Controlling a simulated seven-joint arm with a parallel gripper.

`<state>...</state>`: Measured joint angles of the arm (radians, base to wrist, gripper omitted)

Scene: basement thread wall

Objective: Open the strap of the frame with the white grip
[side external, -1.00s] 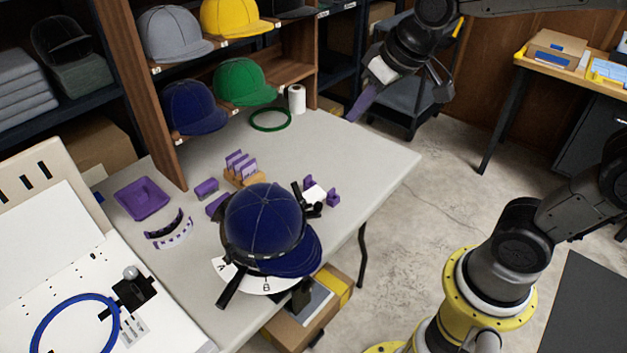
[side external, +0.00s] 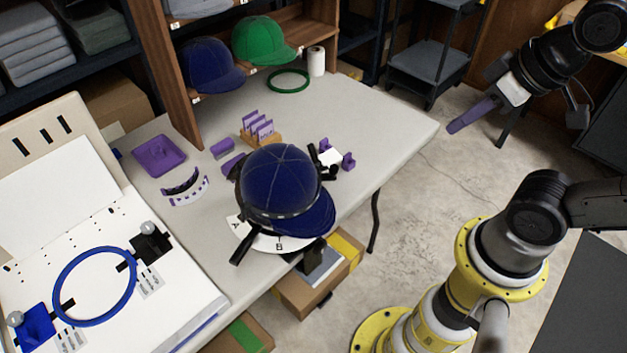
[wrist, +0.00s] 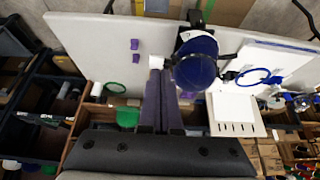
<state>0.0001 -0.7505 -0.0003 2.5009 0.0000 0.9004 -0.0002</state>
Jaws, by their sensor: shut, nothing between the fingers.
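A navy cap (side external: 285,178) sits on a round dark frame at the table's front edge, with a dark band around its lower edge and a black lever (side external: 246,243) sticking out at front left. Black parts with a white piece (side external: 330,157) are beside it at right; I cannot tell whether this is the white grip. The strap's fastening is too small to make out. The cap also shows in the wrist view (wrist: 196,65). My gripper (side external: 452,128) has long purple fingers, shut and empty, in the air right of the table, well apart from the cap.
Purple blocks, a purple tray (side external: 160,156) and a card holder (side external: 260,135) lie behind and left of the cap. A blue hoop (side external: 95,319) is on the white board at left. A cap shelf (side external: 175,85) stands behind. The table's right end is mostly clear.

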